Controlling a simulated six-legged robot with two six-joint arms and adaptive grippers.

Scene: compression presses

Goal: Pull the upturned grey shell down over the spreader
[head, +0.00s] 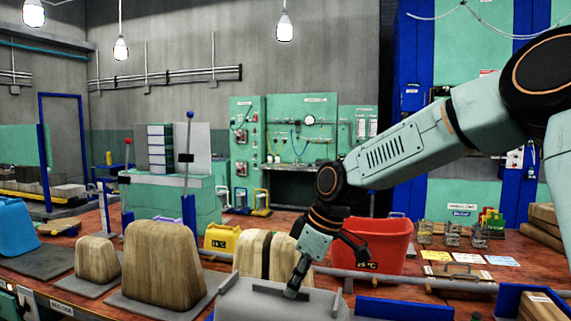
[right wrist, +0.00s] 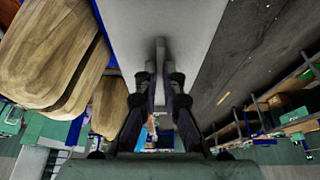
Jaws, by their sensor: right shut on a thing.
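The grey shell (head: 245,305) is at the bottom centre of the head view, with its lower part cut off by the frame. It also fills the upper middle of the right wrist view (right wrist: 148,30). My right gripper (head: 296,290) reaches down onto it. In the right wrist view its fingers (right wrist: 160,82) are closed on a thin upright grey rib of the shell. A wooden block split by a dark upright band (head: 262,250) stands just behind the shell; I cannot tell if this is the spreader. My left gripper is not in view.
Wooden forms (head: 163,262) stand on grey plates to the left. A red bin (head: 385,240) stands behind my right gripper. A blue rail (head: 405,308) lies right of the shell. A grey pipe (head: 440,284) runs across the bench. Jars and cards sit at the back right.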

